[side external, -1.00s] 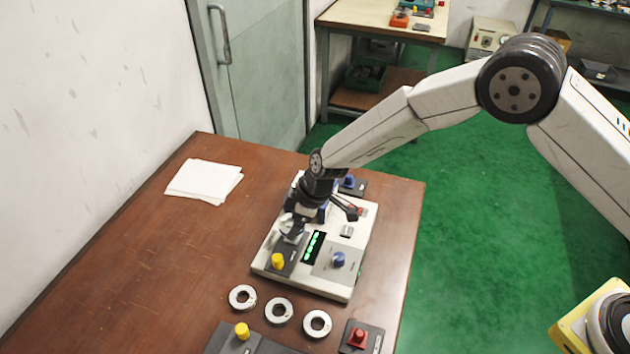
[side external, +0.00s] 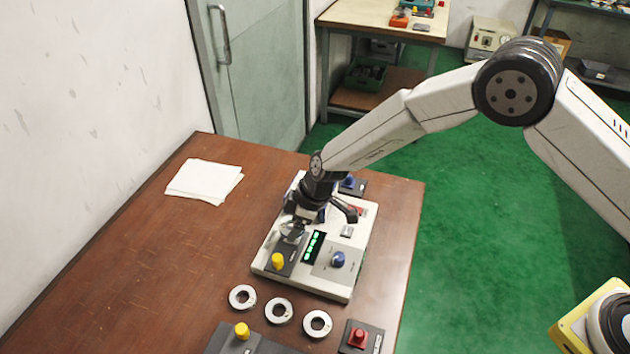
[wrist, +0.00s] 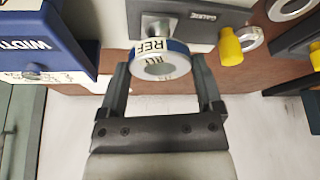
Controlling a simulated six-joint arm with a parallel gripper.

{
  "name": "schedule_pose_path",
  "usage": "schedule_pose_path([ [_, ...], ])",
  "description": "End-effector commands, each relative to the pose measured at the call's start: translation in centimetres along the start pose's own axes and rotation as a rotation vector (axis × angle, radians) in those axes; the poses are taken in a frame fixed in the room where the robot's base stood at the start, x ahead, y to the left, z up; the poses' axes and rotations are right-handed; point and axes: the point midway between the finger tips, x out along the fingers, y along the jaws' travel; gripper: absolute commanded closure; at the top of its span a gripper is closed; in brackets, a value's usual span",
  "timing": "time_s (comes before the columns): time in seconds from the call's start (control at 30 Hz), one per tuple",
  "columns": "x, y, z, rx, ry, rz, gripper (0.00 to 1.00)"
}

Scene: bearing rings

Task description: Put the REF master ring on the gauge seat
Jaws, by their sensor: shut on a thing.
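The REF master ring (wrist: 160,66), silver with a blue band and REF lettering, sits between the fingers of my gripper (wrist: 160,72) in the wrist view. My gripper is shut on it. A silver post (wrist: 155,27) on the dark GAUGE plate (wrist: 200,22) shows just beyond the ring; I cannot tell whether ring and post touch. In the side view my gripper (side external: 298,218) is over the dark plate with the yellow knob (side external: 278,261), on the pale gauge unit (side external: 335,275). The ring (side external: 291,231) shows partly under the fingers there.
Three plain rings (side external: 279,311) lie in a row on the brown table before the unit. A red button box (side external: 359,336) and another yellow knob (side external: 242,331) stand at the front. A blue WIDTH block (wrist: 40,45) is left in the wrist view. Papers (side external: 205,181) lie at the left.

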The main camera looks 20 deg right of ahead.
Motion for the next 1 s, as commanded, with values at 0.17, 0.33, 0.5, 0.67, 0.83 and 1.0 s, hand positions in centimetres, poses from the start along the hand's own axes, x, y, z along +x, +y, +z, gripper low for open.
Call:
schedule_pose_path([
  [0.17, 0.3, 0.0, 0.1, -0.001, 0.001, 0.001, 0.93],
  [0.33, 0.6, 0.0, 0.2, -0.001, 0.002, 0.001, 0.93],
  [0.5, 1.0, 0.0, 0.3, 0.0, 0.002, 0.001, 0.93],
  [0.67, 1.2, 0.0, 0.4, 0.0, 0.002, 0.001, 0.93],
  [0.83, 1.2, 0.0, 0.5, 0.0, 0.002, 0.001, 0.93],
  [1.0, 1.2, 0.0, 0.4, 0.0, 0.002, 0.001, 0.93],
])
